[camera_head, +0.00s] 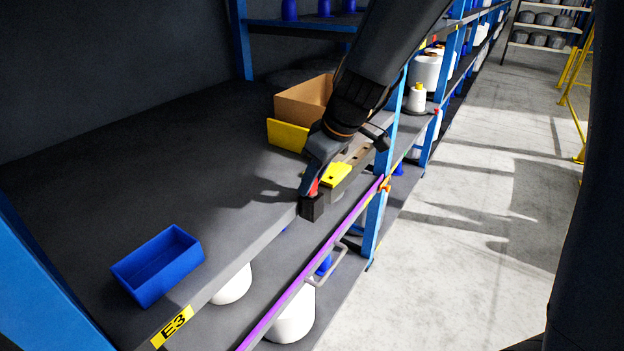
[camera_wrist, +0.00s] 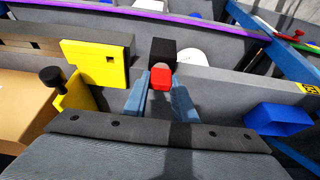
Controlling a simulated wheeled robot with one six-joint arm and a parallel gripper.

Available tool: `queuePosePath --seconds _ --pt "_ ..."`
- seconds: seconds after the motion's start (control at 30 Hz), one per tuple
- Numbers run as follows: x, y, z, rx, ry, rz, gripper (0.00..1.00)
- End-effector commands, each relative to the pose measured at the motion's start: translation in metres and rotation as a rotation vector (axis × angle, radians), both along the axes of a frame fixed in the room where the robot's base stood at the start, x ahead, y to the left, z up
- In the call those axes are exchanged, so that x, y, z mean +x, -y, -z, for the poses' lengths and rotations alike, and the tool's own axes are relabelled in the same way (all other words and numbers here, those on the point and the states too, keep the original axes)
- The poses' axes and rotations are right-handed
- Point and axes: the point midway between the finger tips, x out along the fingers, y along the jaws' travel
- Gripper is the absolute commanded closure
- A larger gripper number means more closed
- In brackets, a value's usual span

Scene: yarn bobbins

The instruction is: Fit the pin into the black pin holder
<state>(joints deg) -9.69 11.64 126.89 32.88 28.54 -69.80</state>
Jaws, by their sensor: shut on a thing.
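A red pin (camera_wrist: 160,77) is held between the two blue-grey fingers of my gripper (camera_wrist: 160,88) in the wrist view. The black pin holder (camera_wrist: 162,50) is a small dark block directly beyond the pin. In the head view the holder (camera_head: 313,208) sits at the shelf's front edge, with my gripper (camera_head: 312,186) just above it. A little of the red pin (camera_head: 314,187) shows there beside the finger. The pin's lower end and the holder's opening are hidden, so I cannot tell whether the pin is inside or only close.
A yellow part (camera_wrist: 97,62) stands left of the holder in the wrist view, near a cardboard box (camera_wrist: 22,100). An empty blue bin (camera_head: 158,264) stands on the shelf at the lower left. White bobbins (camera_head: 291,317) stand below. The middle shelf surface is clear.

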Motion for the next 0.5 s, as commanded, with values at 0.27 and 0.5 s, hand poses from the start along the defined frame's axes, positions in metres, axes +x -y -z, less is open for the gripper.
queuePosePath --seconds 0.27,0.5 --pt "0.0001 0.0 0.0041 0.0 0.0 0.0 0.98" --pt "0.0 0.0 0.0057 0.0 0.0 0.0 0.64"
